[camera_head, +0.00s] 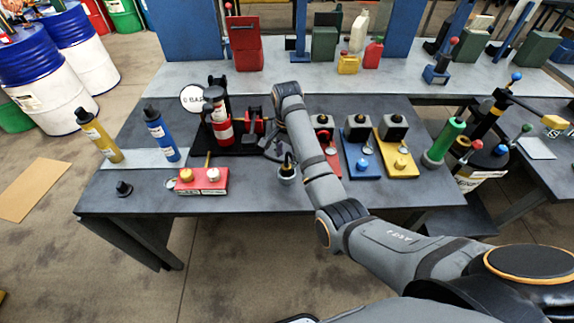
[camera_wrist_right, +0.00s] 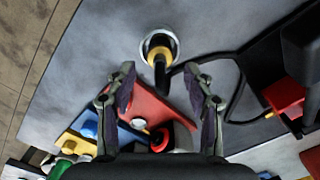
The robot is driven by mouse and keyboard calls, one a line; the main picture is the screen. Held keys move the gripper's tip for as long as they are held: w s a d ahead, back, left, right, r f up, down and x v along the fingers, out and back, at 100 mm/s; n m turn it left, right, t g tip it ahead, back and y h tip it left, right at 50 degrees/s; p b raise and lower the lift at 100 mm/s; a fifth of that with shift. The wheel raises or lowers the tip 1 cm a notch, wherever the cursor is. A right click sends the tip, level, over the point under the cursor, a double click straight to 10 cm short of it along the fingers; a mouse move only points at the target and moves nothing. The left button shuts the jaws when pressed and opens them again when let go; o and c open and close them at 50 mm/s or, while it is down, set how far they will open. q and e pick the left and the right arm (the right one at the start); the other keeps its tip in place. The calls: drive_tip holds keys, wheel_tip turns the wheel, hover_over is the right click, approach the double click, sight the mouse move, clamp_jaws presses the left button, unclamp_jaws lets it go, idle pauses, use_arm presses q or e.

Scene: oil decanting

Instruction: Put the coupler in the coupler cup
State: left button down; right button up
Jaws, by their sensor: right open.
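The coupler (camera_head: 287,160) is black with a yellow ring. It stands in the small grey coupler cup (camera_head: 287,180) near the front edge of the table. In the right wrist view the coupler (camera_wrist_right: 160,60) sits within the pale round rim of the cup (camera_wrist_right: 146,43), with its black end sticking out; how deep it sits is hidden. My right gripper (camera_wrist_right: 160,80) is open, its two fingers on either side and apart from the coupler, with nothing between them. In the head view it is a small dark shape (camera_head: 274,146) beside the coupler. My left gripper is not in view.
A black hose (camera_wrist_right: 222,55) runs close to the coupler. A red block with knobs (camera_head: 203,182) stands left of the cup; red, blue (camera_head: 359,155) and yellow stations stand to the right. A black cap (camera_head: 123,188) sits at the front left.

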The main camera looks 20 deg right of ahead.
wheel_tip(320, 180, up, 7)
drive_tip(key=p, duration=0.3)
drive_tip(key=shift+f+p, duration=0.2)
drive_tip(key=shift+p, duration=0.2)
drive_tip(key=shift+r+p, duration=0.35)
